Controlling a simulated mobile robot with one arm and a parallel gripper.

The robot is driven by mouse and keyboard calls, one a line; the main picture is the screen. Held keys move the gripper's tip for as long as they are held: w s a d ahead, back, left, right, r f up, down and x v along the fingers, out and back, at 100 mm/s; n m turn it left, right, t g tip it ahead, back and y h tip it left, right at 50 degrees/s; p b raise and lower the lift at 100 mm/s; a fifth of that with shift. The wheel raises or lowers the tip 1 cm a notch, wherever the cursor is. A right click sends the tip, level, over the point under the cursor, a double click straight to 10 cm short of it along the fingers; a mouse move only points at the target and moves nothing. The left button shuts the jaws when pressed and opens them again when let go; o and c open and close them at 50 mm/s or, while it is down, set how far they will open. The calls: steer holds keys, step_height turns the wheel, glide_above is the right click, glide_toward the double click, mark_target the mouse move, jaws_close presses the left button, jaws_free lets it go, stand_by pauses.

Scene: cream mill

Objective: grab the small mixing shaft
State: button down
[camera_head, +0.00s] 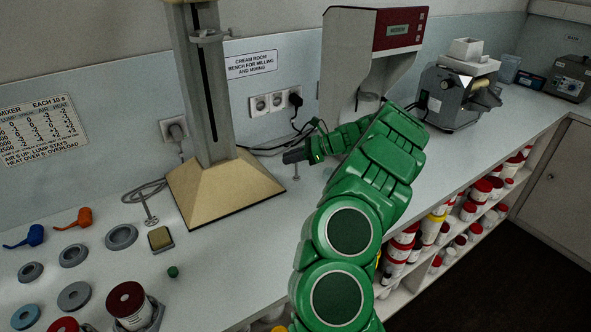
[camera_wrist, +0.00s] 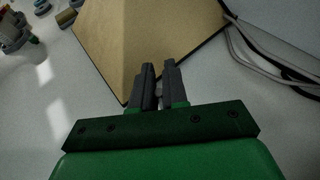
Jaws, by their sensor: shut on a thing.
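My gripper (camera_head: 288,157) is at the end of my green arm, low over the bench and just right of the mixer stand's tan base. Its dark jaws also show in the wrist view (camera_wrist: 159,72), nearly together with a narrow gap. A thin grey piece with a small foot, seemingly the small mixing shaft (camera_head: 296,173), shows just below the jaws, and they are shut on it. A sliver of it shows between the jaws in the wrist view (camera_wrist: 159,90). Most of it is hidden by the jaws. I cannot tell whether its foot touches the bench.
The mixer stand (camera_head: 222,185) is close on the left, with cables (camera_head: 268,150) behind. A larger wire stirrer (camera_head: 149,207), grey rings (camera_head: 121,237) and a sponge-like block (camera_head: 160,239) lie further left. A red-and-grey machine (camera_head: 372,45) stands behind my arm. The bench front is mostly clear.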

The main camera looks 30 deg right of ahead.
steer(key=shift+r, duration=0.55)
steer(key=s+a+r, duration=0.3)
steer(key=s+r, duration=0.3)
steer(key=s+a+r, duration=0.2)
steer(key=s+r, duration=0.4)
steer(key=shift+s+a, duration=0.35)
steer(key=shift+a, duration=0.05)
